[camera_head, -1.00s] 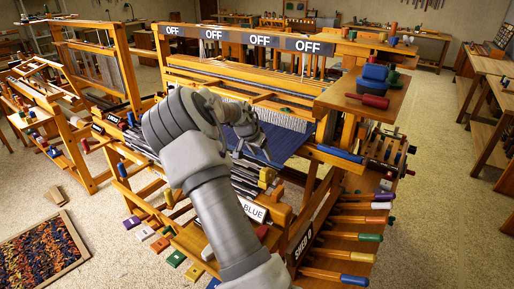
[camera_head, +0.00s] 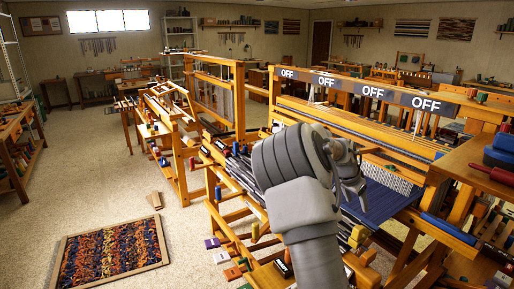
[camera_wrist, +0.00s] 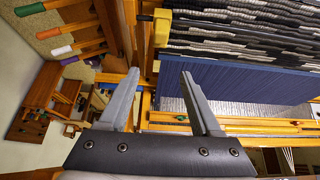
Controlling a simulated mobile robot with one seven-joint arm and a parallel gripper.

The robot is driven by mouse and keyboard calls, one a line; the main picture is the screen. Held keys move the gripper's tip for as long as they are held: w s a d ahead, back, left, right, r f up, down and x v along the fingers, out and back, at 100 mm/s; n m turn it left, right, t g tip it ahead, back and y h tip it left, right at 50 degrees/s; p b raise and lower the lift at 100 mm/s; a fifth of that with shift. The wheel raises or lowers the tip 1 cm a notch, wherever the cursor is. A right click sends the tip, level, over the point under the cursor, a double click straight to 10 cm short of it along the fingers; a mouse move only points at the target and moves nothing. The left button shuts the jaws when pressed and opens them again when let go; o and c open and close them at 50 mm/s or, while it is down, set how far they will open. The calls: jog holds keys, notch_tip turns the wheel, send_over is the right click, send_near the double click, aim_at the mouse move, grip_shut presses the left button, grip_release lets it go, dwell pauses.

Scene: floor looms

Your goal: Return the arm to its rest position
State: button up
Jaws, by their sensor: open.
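My gray arm (camera_head: 305,210) reaches up over the front of the wooden loom (camera_head: 400,185). My gripper (camera_head: 358,190) hangs beside the loom's blue cloth (camera_head: 385,203), partly hidden behind my own wrist in the head view. In the wrist view my gripper (camera_wrist: 160,85) has its two gray fingers spread apart with nothing between them. The blue cloth (camera_wrist: 235,82) and gray and white woven layers (camera_wrist: 240,35) lie beyond the fingers there; I cannot tell how far off they are.
Signs reading OFF (camera_head: 372,92) line the loom's top beam. Colored blocks (camera_head: 213,243) and wooden bars sit at its lower left. A framed multicolored rug (camera_head: 110,252) lies on the floor at left. Open floor (camera_head: 90,180) spreads left of the looms. A red-handled tool (camera_head: 493,173) rests at right.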

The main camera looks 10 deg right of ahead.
jog(key=s+a+r+n+t+y, duration=0.1)
jog(key=s+a+r+n+y, duration=0.15)
jog(key=s+a+r, duration=0.4)
jog(key=s+a+r+n+t+y, duration=0.1)
jog(key=s+a+r+n+y, duration=0.2)
jog(key=s+a, duration=0.65)
jog(key=s+a+r+n+t+y, duration=0.1)
jog(key=s+a+r+n, duration=0.35)
jog(key=s+a, duration=0.35)
jog(key=s+a+n, duration=0.3)
jog(key=s+a, duration=0.1)
jog(key=s, duration=0.4)
jog(key=shift+s+a+f+h, duration=0.35)
jog(key=shift+h, duration=0.1)
